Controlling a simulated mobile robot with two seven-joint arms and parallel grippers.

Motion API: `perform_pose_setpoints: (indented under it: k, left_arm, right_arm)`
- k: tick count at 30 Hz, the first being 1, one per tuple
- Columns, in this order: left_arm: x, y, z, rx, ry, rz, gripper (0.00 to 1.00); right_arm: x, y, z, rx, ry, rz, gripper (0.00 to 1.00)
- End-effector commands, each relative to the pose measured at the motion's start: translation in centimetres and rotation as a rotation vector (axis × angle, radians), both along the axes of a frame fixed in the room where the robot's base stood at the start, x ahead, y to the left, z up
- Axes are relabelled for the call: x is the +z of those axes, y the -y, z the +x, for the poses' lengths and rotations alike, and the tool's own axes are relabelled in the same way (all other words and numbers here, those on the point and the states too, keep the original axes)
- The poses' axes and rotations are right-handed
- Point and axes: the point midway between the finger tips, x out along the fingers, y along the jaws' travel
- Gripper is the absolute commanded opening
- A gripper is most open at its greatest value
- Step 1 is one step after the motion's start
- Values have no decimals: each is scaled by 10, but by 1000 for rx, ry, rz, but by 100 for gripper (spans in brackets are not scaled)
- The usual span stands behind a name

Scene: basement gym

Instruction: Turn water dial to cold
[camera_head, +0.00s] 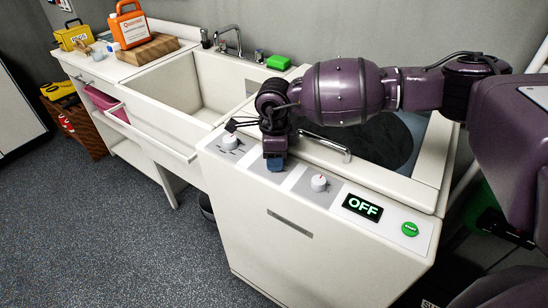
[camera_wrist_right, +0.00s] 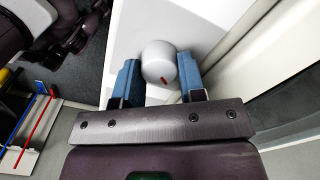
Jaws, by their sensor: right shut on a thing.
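The white washing machine (camera_head: 290,232) has a sloped control panel on top with a row of round dials. A left dial (camera_head: 229,142) and a right dial (camera_head: 319,183) show in the head view. My right gripper (camera_head: 274,163) reaches down onto the panel between them and hides the spot below it. In the right wrist view, a pale round dial (camera_wrist_right: 158,62) with a short red mark sits between the blue fingers of my right gripper (camera_wrist_right: 160,80), which is shut on it. The red mark points to the lower right of that view. The panel labels are too small to read. My left gripper is out of view.
The panel also has a display reading OFF (camera_head: 362,207) and a green button (camera_head: 410,229). The lid with a handle (camera_head: 325,147) lies just behind the panel. A sink (camera_head: 190,85) stands to the left. The floor in front is clear.

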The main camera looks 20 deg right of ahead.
Motion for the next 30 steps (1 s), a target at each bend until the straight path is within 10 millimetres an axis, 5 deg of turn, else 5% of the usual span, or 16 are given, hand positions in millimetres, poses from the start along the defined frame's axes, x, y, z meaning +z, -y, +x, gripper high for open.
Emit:
perform_pose_setpoints:
  k: [18,30]
  left_arm:
    - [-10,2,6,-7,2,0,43]
    - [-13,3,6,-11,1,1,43]
  right_arm:
    - [0,0,3,538,2,2,13]
    - [2,-1,4,702,5,2,13]
